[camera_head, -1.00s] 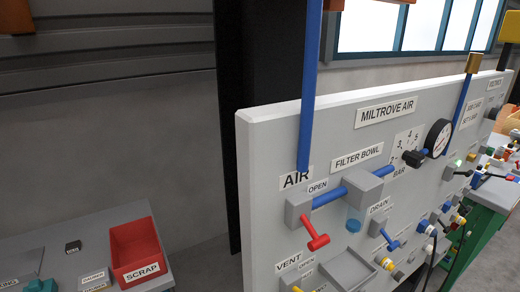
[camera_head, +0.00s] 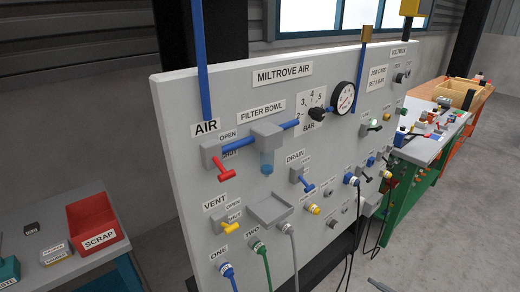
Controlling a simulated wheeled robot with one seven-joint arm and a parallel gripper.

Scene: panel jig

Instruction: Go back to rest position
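My gripper is not in view, and no part of my arm can be made out for sure. The grey air panel (camera_head: 180,140) stands upright across the middle, seen at an angle. Its red AIR valve handle (camera_head: 226,176) points down and right. A yellow VENT handle (camera_head: 228,228), a blue DRAIN handle (camera_head: 308,187) and a black regulator knob (camera_head: 314,113) by the 2 to 5 BAR scale are on it. The round gauge (camera_head: 344,97) is at upper right, with its needle too small to read. A small green light (camera_head: 372,123) shows farther right.
A red SCRAP bin (camera_head: 97,220) stands on a grey table at left. A green-framed bench (camera_head: 420,150) with small parts and an orange bench stand at right. Hoses hang below the panel. A small dark object (camera_head: 380,285) is at the bottom edge. Grey floor at lower right looks clear.

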